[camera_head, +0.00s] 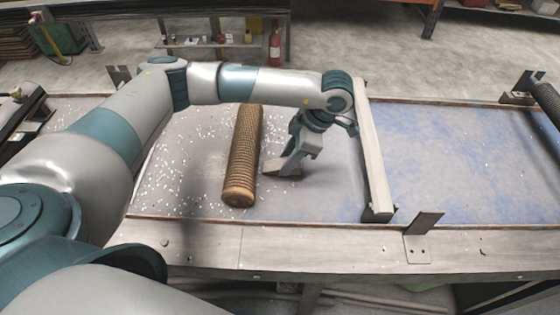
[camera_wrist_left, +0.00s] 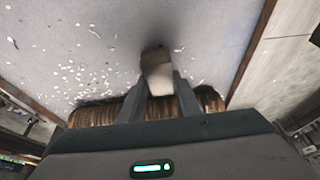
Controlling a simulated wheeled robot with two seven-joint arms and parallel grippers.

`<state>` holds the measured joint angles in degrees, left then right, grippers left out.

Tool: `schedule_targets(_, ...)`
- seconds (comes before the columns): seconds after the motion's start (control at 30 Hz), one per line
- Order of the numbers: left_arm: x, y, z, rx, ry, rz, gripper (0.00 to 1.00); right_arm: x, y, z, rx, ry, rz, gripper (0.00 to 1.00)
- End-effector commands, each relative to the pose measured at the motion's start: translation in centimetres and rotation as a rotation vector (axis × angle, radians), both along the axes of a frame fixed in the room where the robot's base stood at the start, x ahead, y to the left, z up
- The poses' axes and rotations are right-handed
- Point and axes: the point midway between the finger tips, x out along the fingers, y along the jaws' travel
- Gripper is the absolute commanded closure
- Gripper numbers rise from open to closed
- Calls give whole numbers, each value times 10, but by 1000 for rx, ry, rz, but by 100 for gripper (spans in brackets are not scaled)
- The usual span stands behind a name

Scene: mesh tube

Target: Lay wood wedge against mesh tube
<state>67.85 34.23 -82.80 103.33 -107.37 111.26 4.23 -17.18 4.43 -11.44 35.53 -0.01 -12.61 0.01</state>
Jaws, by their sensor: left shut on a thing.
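The mesh tube (camera_head: 243,150) is a brown, ribbed cylinder lying on the speckled work surface, its long side running from front to back. My left gripper (camera_head: 287,168) is low over the surface, just right of the tube. In the left wrist view the wedge (camera_wrist_left: 158,72) sits between the fingertips of the gripper (camera_wrist_left: 160,88), with the ribbed tube (camera_wrist_left: 95,114) showing behind the fingers. The wedge's left end is close to the tube; I cannot tell whether they touch. My right gripper is out of view.
A pale raised bar (camera_head: 373,150) crosses the table right of my gripper. Beyond it is an empty blue-stained panel (camera_head: 460,155). White chips lie on the surface around the tube. A wooden rail (camera_head: 300,248) with a metal bracket (camera_head: 424,236) runs along the front edge.

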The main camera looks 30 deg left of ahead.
Motion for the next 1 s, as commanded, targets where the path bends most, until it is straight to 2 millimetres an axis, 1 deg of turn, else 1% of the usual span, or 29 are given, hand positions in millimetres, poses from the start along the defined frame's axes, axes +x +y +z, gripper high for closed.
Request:
schedule_targets(0.03, -3, 6, 0, 2, 2, 1, 95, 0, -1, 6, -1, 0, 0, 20)
schedule_targets(0.1, -6, 11, -4, 2, 3, 1, 95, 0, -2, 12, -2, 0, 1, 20)
schedule_targets(0.2, -9, 17, -12, 3, 3, 0, 95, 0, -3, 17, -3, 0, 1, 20)
schedule_targets(0.3, -9, 19, -16, 2, 1, 0, 95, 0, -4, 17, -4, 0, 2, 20)
schedule_targets(0.63, -9, 18, -20, 1, 1, -1, 95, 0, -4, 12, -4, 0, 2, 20)
schedule_targets(0.67, -9, 18, -19, 1, 1, -1, 65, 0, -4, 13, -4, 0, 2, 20)
schedule_targets(0.7, -9, 18, -18, 1, 1, -1, 55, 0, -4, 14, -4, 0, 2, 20)
schedule_targets(0.73, -9, 18, -18, 1, 1, -1, 51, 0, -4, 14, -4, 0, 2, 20)
schedule_targets(1.0, -9, 18, -18, 1, 1, -1, 51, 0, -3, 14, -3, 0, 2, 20)
